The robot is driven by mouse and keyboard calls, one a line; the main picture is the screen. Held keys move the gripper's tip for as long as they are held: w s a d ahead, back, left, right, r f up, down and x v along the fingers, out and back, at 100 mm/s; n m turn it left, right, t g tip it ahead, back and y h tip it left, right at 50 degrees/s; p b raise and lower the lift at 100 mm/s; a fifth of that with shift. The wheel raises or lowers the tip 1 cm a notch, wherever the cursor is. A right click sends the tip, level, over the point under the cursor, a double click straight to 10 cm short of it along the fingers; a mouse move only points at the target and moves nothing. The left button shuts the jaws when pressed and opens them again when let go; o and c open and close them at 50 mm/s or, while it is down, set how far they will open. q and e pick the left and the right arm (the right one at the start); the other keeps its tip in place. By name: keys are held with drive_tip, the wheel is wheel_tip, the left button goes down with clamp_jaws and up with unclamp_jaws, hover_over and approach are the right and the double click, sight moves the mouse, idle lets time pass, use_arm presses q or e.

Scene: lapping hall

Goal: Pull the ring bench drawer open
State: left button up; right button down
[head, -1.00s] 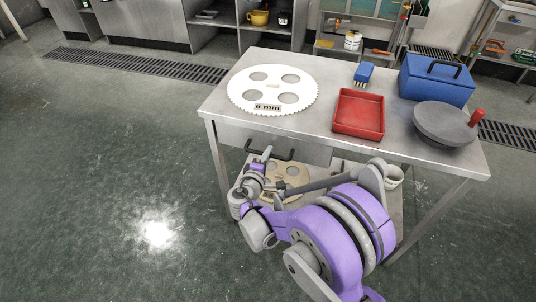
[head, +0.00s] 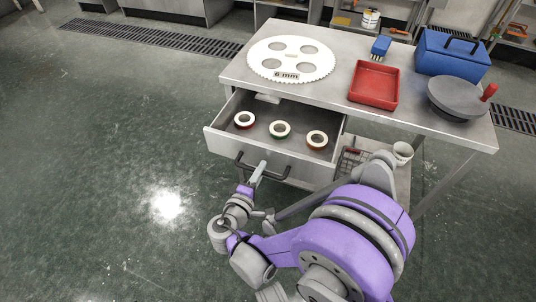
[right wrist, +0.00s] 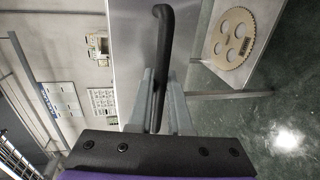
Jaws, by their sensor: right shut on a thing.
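The ring bench drawer (head: 256,157) stands pulled out from under the steel bench top. Three pale rings (head: 280,129) with coloured lower edges lie in a row inside it. Its dark bar handle (head: 247,169) is on the drawer front. My right gripper (head: 262,168) is at the handle in the head view. In the right wrist view the handle (right wrist: 163,40) runs between the two grey fingers of the right gripper (right wrist: 161,85), which is shut on it. My left gripper is in neither view.
On the bench top (head: 330,99) are a white toothed disc (head: 291,58), a red tray (head: 374,86), a blue box (head: 452,54), a blue brush (head: 381,46) and a grey round plate (head: 455,99) with a red knob. Open floor (head: 110,150) lies to the left.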

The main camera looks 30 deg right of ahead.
drive_tip(key=shift+f+v, duration=0.25)
drive_tip(key=shift+v, duration=0.9)
drive_tip(key=shift+f+v, duration=0.25)
drive_tip(key=shift+v, duration=0.9)
drive_tip(key=c, duration=0.8)
unclamp_jaws()
drive_tip(key=shift+c, duration=0.2)
drive_tip(key=shift+a, duration=0.1)
drive_tip(key=p+v, duration=0.1)
drive_tip(key=v, duration=0.9)
drive_tip(key=shift+s+a+p, duration=0.3)
drive_tip(key=shift+d+r, duration=0.1)
